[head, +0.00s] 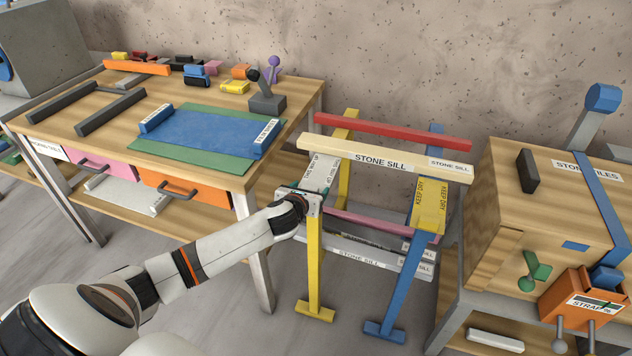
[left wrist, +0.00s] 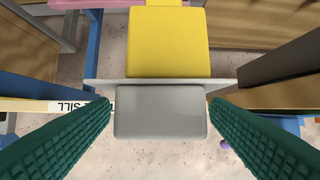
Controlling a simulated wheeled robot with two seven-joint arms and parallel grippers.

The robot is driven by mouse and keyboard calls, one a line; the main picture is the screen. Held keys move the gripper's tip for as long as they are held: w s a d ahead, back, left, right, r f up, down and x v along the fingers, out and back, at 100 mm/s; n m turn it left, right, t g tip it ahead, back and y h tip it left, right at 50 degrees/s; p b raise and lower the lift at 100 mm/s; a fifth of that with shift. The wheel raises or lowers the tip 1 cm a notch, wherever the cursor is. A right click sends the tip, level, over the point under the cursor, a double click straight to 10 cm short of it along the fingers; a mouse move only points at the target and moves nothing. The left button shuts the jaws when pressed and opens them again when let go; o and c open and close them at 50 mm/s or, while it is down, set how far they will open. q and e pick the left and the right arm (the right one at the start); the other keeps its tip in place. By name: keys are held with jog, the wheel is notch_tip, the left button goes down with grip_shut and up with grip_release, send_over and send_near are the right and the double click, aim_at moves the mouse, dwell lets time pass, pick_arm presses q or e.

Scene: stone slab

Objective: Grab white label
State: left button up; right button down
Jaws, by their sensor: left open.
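A white label (head: 319,171) printed "THIS WAY UP" hangs near the left end of the cream stone sill (head: 390,162). A yellow label (head: 429,205) printed "KEEP DRY" hangs farther right. My left gripper (head: 306,192) is just below and left of the white label; its fingertips are largely hidden in the head view. In the left wrist view its green-padded fingers (left wrist: 160,128) are spread wide. A plain grey panel (left wrist: 160,111) shows between them, with a yellow panel (left wrist: 167,42) beyond. I cannot tell whether the grey panel is the label's shaded face. My right gripper is out of view.
A red bar (head: 392,131) lies behind the sill. Yellow (head: 314,268) and blue (head: 402,285) trestle legs stand close to my gripper. A workbench (head: 225,174) with drawers is left; a wooden crate (head: 540,215) is right. Grey floor is open between bench and trestles.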

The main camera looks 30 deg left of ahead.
pick_arm(q)
jog(key=c, duration=1)
jog(key=shift+c, duration=0.3)
jog(key=shift+r, duration=0.15)
